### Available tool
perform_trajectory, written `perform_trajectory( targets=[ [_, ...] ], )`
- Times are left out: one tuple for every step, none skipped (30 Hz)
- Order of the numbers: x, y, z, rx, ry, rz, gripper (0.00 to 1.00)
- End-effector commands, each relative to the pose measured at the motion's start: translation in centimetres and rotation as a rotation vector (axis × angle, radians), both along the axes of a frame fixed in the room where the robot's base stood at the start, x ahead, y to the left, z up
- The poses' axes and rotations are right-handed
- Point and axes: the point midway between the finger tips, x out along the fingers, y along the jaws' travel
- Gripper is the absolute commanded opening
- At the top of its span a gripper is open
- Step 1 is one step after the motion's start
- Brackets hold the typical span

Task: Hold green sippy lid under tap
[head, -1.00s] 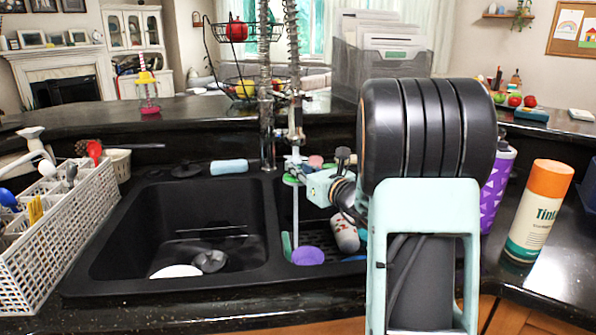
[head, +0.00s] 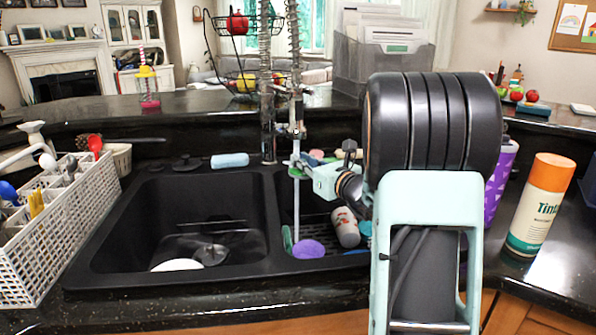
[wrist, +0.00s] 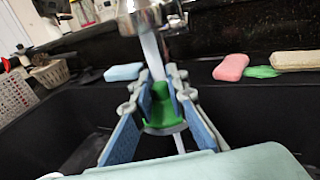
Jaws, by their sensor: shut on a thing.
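The green sippy lid (wrist: 162,112) is between the blue-padded fingers of my gripper (wrist: 158,104) in the wrist view. My gripper is shut on it, with a finger on either side. The metal tap (wrist: 140,18) is just above, and its water stream (wrist: 151,55) runs down to the lid; water also shows below it. In the head view, my gripper (head: 302,168) is at the tap (head: 297,132) over the right basin, and the stream (head: 296,210) falls below it. Only a little of the lid shows there.
The left basin (head: 130,225) holds a white dish and a drain strainer. A purple item (head: 309,249) and a patterned cup (head: 346,227) lie in the right basin. A blue sponge (head: 230,160) lies on the rim. A white rack (head: 60,240) stands left, an orange-capped can (head: 540,205) right.

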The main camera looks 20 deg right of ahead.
Motion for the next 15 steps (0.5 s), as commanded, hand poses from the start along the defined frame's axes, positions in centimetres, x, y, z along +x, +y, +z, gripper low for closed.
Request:
perform_trajectory(
  targets=[
    [0.0, 0.0, 0.0, 0.0, 0.0, 0.0, 0.0],
    [0.0, 0.0, 0.0, 0.0, 0.0, 0.0, 0.0],
    [0.0, 0.0, 0.0, 0.0, 0.0, 0.001, 0.0],
    [0.0, 0.0, 0.0, 0.0, 0.0, 0.001, 0.0],
    [0.0, 0.0, 0.0, 0.0, 0.0, 0.001, 0.0],
    [0.0, 0.0, 0.0, 0.0, 0.0, 0.001, 0.0],
    [0.0, 0.1, 0.0, 0.0, 0.0, 0.001, 0.0],
    [0.0, 0.2, 0.0, 0.0, 0.0, 0.001, 0.0],
    [0.1, 0.3, -0.1, 0.0, 0.0, 0.001, 0.0],
    [0.1, 0.4, -0.1, 0.0, 0.0, 0.001, 0.0],
    [0.1, 0.5, -0.1, 0.0, 0.0, 0.001, 0.0],
    [0.1, 0.6, -0.1, 0.0, 0.0, 0.002, 0.0],
    [0.2, 0.7, -0.1, 0.0, 0.0, 0.002, 0.0],
    [0.2, 0.9, -0.1, 0.0, 0.0, 0.002, 0.0],
    [0.2, 1.0, -0.1, 0.0, 0.0, 0.003, 0.0]
  ],
)
